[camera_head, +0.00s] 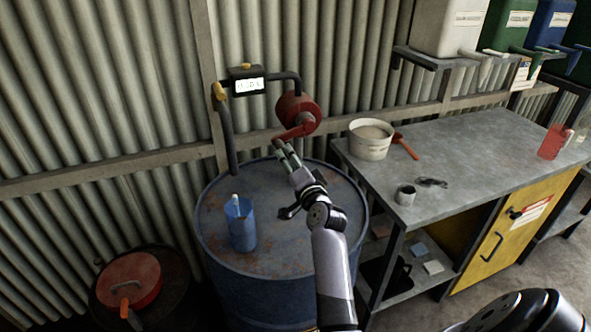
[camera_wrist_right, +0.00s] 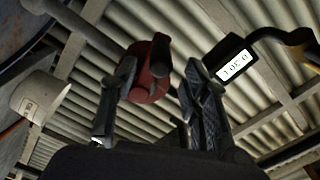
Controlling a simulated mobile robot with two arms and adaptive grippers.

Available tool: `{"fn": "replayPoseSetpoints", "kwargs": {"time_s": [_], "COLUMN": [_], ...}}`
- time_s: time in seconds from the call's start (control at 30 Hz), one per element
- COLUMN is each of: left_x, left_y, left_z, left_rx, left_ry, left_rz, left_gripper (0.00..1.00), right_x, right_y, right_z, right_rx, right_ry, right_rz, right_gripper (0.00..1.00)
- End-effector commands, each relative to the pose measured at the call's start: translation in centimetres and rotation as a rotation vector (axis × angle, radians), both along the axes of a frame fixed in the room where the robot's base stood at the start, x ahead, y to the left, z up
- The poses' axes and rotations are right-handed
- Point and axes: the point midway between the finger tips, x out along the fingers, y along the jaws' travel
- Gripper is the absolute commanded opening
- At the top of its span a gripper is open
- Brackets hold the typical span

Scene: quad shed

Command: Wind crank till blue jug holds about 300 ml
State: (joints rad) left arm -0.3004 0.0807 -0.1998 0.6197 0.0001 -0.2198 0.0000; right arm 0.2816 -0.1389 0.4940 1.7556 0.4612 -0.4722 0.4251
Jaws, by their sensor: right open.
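The blue jug (camera_head: 241,230) stands upright on the rusty blue drum (camera_head: 285,262), below the end of a dark hose (camera_head: 228,140). Its fill level cannot be made out. The red pump (camera_head: 298,110) with its red crank (camera_head: 292,133) is above the back of the drum. My right gripper (camera_head: 283,149) is open at the crank's handle end. In the wrist view the crank handle (camera_wrist_right: 161,55) shows between its spread fingers; contact cannot be told. The meter display (camera_head: 249,86) is upside down in the wrist view (camera_wrist_right: 236,66) and seems to read 0.30. My left gripper is out of view.
The grey workbench (camera_head: 470,150) at right holds a white bucket (camera_head: 370,139), an orange-handled tool (camera_head: 406,146), a small cup (camera_head: 405,194) and a red container (camera_head: 554,142). A red-lidded drum (camera_head: 130,280) stands at lower left. The corrugated wall is close behind the pump.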

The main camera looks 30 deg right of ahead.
Motion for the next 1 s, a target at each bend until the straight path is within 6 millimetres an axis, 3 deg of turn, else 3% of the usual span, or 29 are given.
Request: {"fn": "replayPoseSetpoints", "kwargs": {"time_s": [0.1, 0.3, 0.87, 1.0], "left_x": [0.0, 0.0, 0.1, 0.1], "left_y": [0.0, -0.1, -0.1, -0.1], "left_z": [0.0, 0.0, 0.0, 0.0], "left_rx": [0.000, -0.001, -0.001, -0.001], "left_ry": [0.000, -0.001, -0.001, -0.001], "left_rz": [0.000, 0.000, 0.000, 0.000], "left_gripper": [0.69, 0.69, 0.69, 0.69], "right_x": [-2.2, -4.0, -4.2, -4.9], "right_y": [0.6, 1.0, 1.1, 2.5], "right_z": [-0.1, 0.0, 0.1, -1.3], "right_rx": [-0.001, 0.001, 0.000, -0.067], "right_ry": [0.002, 0.000, 0.000, 0.071], "right_rz": [0.000, 0.001, 0.001, 0.048], "right_gripper": [0.42, 0.42, 0.42, 0.42]}}
